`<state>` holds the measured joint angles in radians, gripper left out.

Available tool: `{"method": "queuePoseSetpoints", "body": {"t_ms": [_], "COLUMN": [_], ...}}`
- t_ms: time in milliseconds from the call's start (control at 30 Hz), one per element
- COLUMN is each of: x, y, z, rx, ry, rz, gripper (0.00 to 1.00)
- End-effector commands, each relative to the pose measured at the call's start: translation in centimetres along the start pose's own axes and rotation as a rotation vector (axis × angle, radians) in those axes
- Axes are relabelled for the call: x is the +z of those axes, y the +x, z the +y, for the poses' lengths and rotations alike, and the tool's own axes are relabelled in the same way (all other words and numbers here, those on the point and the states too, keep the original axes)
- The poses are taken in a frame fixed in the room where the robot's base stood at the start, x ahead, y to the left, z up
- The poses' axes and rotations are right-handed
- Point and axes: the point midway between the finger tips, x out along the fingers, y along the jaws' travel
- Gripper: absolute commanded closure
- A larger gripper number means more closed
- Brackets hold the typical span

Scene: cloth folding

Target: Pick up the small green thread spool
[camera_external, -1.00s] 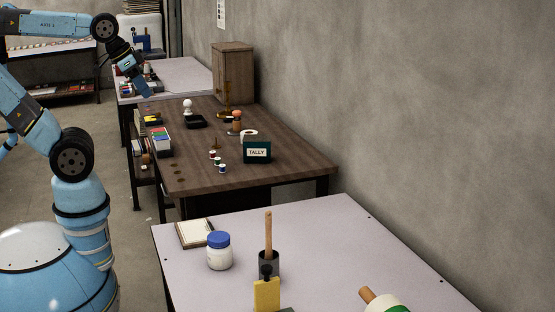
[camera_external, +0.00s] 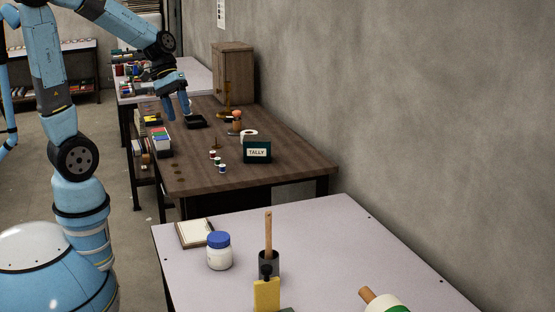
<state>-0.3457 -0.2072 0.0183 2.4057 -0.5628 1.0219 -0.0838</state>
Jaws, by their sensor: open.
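Several small thread spools stand in a short row on the dark wooden table (camera_external: 290,160), left of the TALLY box. The middle one looks green (camera_external: 217,161), though it is very small here; a reddish one (camera_external: 212,154) stands behind it and a bluish one (camera_external: 222,168) in front. My gripper (camera_external: 177,112) is open, fingers pointing down, over the far left part of the table. It is apart from the spools, farther back and to their left. I see nothing between its fingers.
A dark green TALLY box (camera_external: 257,152) stands close right of the spools, with a white roll (camera_external: 249,135) behind it. A black tray (camera_external: 196,122) lies near my gripper. A bin of coloured items (camera_external: 162,142) is at the left edge. The table's front right is clear.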

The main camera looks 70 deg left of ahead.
Motion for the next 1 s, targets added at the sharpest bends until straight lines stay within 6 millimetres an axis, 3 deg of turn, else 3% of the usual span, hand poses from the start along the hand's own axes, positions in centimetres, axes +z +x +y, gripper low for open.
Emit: {"method": "queuePoseSetpoints", "body": {"t_ms": [267,567,767,1000], "x": [-5.9,-12.9,-17.7,-23.2], "y": [2.6,5.1,6.8,9.0], "z": [-1.2,-4.1,-7.3,-12.7], "rx": [0.145,0.327,0.46,0.633], "ry": [-0.34,-0.704,-0.945,-1.231], "rz": [-0.125,-0.232,-0.287,-0.336], "gripper": [0.45,0.45,0.45,0.45]}}
